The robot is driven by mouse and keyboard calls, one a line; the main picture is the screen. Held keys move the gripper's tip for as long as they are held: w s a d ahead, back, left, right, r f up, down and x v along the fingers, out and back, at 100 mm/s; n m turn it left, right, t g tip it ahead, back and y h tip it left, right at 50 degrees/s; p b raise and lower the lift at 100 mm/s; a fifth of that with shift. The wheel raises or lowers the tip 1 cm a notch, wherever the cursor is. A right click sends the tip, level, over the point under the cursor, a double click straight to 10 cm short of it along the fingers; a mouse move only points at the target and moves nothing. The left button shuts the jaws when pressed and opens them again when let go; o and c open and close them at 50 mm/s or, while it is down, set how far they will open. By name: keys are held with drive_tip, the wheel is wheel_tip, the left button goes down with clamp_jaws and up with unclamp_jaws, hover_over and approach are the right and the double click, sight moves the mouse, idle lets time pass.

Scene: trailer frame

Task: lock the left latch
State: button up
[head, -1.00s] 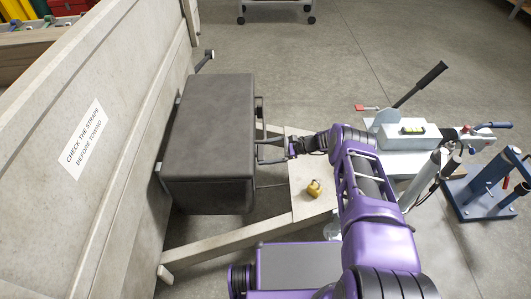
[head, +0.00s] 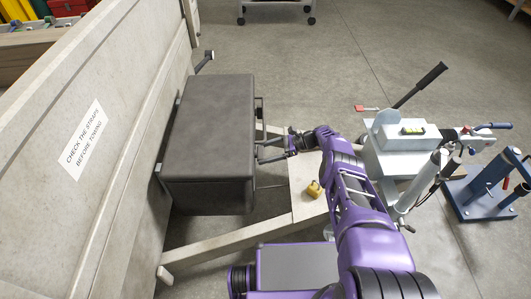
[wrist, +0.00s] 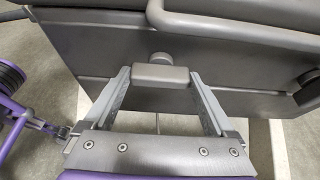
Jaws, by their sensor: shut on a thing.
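The dark grey box (head: 210,140) sits on the trailer frame with its lid down. In the wrist view its front wall (wrist: 240,92) fills the middle, below the lid edge (wrist: 235,30). The left latch (wrist: 161,75) is a grey block on that wall, just under the lid. My gripper (wrist: 158,77) is shut on it, one finger at each side. In the head view my gripper (head: 262,151) reaches the box's front from the right, and the latch there is too small to read. A second latch (wrist: 308,86) shows at the wrist view's right edge.
A yellow padlock (head: 314,189) rests on the pale plate (head: 305,172) beside my arm. The hitch with its white housing (head: 408,132) and lever stands to the right. The trailer wall (head: 120,90) rises on the left. Open floor (head: 330,60) lies behind.

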idle(0.5)
drive_tip(key=o, duration=1.1)
drive_tip(key=shift+c, duration=0.2)
drive_tip(key=shift+d, duration=0.1)
